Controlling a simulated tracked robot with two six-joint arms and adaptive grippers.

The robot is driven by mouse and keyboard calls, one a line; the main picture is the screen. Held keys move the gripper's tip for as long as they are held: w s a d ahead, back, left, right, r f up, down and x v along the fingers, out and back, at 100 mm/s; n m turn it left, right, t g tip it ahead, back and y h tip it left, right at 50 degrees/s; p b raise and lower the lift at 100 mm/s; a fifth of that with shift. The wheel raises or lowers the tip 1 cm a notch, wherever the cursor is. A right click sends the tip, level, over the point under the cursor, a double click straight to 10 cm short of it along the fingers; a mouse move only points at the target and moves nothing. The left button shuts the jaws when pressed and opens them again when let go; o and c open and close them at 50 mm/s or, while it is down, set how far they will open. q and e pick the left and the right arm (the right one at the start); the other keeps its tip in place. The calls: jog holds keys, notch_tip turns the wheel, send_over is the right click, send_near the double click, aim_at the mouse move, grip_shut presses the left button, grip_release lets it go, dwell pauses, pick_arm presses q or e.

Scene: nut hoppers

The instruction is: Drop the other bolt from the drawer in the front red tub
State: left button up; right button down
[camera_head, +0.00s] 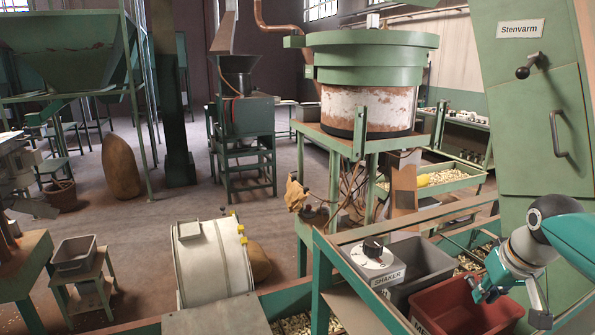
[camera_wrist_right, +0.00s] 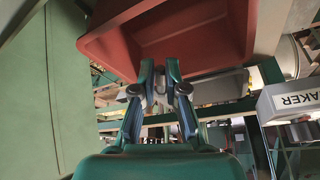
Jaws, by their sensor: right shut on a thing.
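The red tub (camera_head: 432,301) stands at the lower right of the head view, beside a grey tub (camera_head: 405,290). My right gripper (camera_head: 476,290) reaches in from the right and appears over the red tub's far right part. In the right wrist view the red tub (camera_wrist_right: 190,35) fills the top, just past the fingertips (camera_wrist_right: 160,72). The fingers are shut on a small greyish thing (camera_wrist_right: 160,84), probably the bolt; its shape is mostly hidden between them. The drawer cannot be made out. My left gripper is not identifiable in the head view.
A white dial box (camera_head: 378,262) marked SHAKER stands left of the tubs on a green frame (camera_head: 322,275). A tall green cabinet (camera_head: 535,130) marked Stenvarm rises close at the right. A tray (camera_head: 440,182) of pale nuts lies behind.

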jog(key=c, duration=1.1)
grip_release()
jog(key=shift+c, duration=0.2)
jog(key=v, duration=1.2)
